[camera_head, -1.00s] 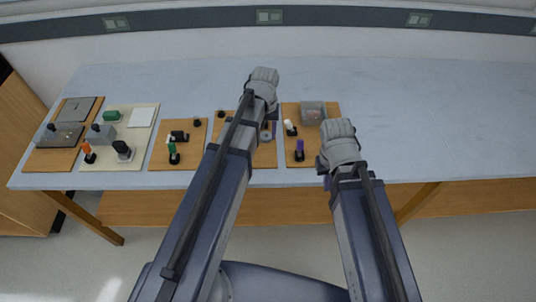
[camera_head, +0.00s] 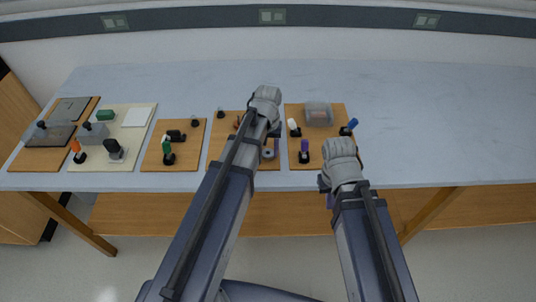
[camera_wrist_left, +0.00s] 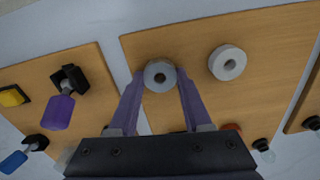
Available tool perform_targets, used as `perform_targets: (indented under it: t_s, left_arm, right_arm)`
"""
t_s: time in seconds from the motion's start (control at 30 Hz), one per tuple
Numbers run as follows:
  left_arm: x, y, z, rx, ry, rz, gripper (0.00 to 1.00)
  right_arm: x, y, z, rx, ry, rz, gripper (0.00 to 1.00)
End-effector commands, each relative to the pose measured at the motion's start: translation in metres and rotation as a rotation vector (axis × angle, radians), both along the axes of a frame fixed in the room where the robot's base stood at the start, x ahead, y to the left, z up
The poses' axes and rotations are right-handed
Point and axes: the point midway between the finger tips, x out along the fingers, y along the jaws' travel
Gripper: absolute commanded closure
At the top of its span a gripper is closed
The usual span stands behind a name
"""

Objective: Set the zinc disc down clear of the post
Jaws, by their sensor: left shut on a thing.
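A grey disc with a dark central hole (camera_wrist_left: 160,75) is between the two purple fingers of my left gripper (camera_wrist_left: 161,84) in the left wrist view. The same disc (camera_head: 268,153) shows beside my left arm in the head view, over the wooden board's near right part. A second, paler ring-shaped disc (camera_wrist_left: 227,62) lies apart from it on the same board. My left gripper is shut on the grey disc; whether the disc touches the board is unclear. I cannot make out the post. My right gripper's purple fingertips (camera_head: 328,201) barely show; its jaws are mostly hidden.
The wooden board (camera_wrist_left: 190,108) also carries a red-orange knob (camera_wrist_left: 232,128). The neighbouring board holds a purple-handled switch (camera_head: 304,151), a blue-handled one (camera_head: 348,127) and a grey box (camera_head: 319,114). The table's right side (camera_head: 450,120) is clear.

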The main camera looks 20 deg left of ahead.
Motion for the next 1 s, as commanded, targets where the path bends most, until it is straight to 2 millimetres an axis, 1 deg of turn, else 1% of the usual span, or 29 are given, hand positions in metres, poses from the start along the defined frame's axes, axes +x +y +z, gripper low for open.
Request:
perform_targets:
  t_s: [0.23,0.37,0.4,0.63,1.0]
  left_arm:
    - [0.0,0.0,0.0001,0.0,0.0,0.0,1.0]
    - [0.0,0.0,-0.0044,0.0,0.0,0.0,1.0]
    - [0.0001,0.0,-0.0029,0.0,0.0,0.0,0.47]
    - [0.0,0.0,-0.0026,0.0,0.0,0.0,0.22]
    - [0.0,0.0,0.0003,0.0,0.0,0.0,0.21]
  right_arm:
    - [0.0,0.0,0.0001,0.0,0.0,0.0,1.0]
    - [0.0,0.0,-0.0044,0.0,0.0,0.0,1.0]
    - [0.0,0.0,-0.0029,0.0,0.0,0.0,1.0]
    - [-0.0001,0.0,-0.0026,0.0,0.0,0.0,1.0]
    - [0.0,0.0,0.0003,0.0,0.0,0.0,1.0]
